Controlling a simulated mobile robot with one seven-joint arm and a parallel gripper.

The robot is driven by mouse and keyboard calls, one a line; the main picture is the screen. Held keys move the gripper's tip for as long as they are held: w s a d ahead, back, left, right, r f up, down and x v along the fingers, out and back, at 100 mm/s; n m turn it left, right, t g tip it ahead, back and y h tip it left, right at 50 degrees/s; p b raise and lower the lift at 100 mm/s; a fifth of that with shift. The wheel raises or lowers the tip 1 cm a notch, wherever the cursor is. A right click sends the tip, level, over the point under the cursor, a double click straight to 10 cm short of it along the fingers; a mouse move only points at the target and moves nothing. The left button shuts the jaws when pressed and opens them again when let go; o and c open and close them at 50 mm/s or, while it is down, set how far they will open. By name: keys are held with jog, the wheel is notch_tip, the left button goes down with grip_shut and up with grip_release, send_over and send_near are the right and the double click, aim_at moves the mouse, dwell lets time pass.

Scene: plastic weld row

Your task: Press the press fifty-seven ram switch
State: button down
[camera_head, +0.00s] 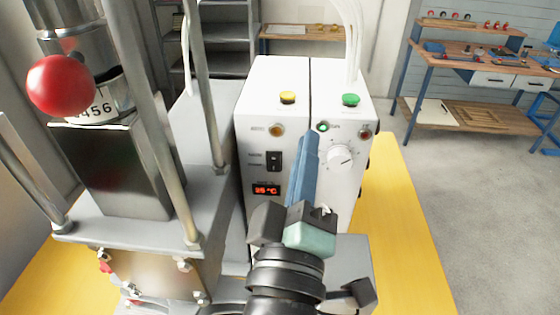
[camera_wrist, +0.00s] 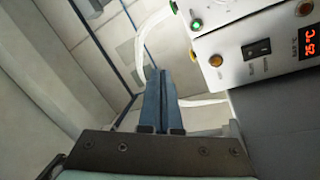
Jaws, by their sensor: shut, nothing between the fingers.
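A white control box (camera_head: 262,100) stands mid-picture. Its front carries a black rocker switch (camera_head: 274,161), which also shows in the wrist view (camera_wrist: 257,48). The labels are too small to read, so I cannot tell which control is press fifty-seven's ram switch. A yellow button (camera_head: 288,97) and a green button (camera_head: 351,100) sit on top. My gripper (camera_head: 310,137) is shut and empty, its blue fingers pointing up in front of the panel, between the rocker switch and the dial. In the wrist view the fingertips (camera_wrist: 157,76) appear left of the panel. Contact is not clear.
A press with a metal block (camera_head: 115,165), upright rods and a red ball knob (camera_head: 61,85) stands close on the left. The panel also has a white dial (camera_head: 340,157) and a red display (camera_head: 266,190). A yellow bench (camera_head: 400,240) lies right, with open floor beyond.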

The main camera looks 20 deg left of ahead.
aim_at(274, 171)
jog(key=s+a+f+n+g+p, duration=0.1)
jog(key=s+a+f+n+g, duration=0.1)
jog(key=f, duration=0.4)
jog(key=s+a+f+n+g+y+p, duration=0.1)
jog(key=s+f+n+g, duration=0.1)
jog(key=f+n, duration=0.3)
jog(key=shift+s+a+f+n, duration=0.4)
jog(key=shift+s+f, duration=0.45)
jog(key=shift+s, duration=0.05)
jog(key=p+x, duration=0.4)
jog(key=x, duration=0.9)
jog(key=shift+w+a+f+p, duration=0.15)
jog(key=shift+w+p, duration=0.15)
jog(key=shift+w, duration=0.25)
jog(key=shift+f, duration=0.1)
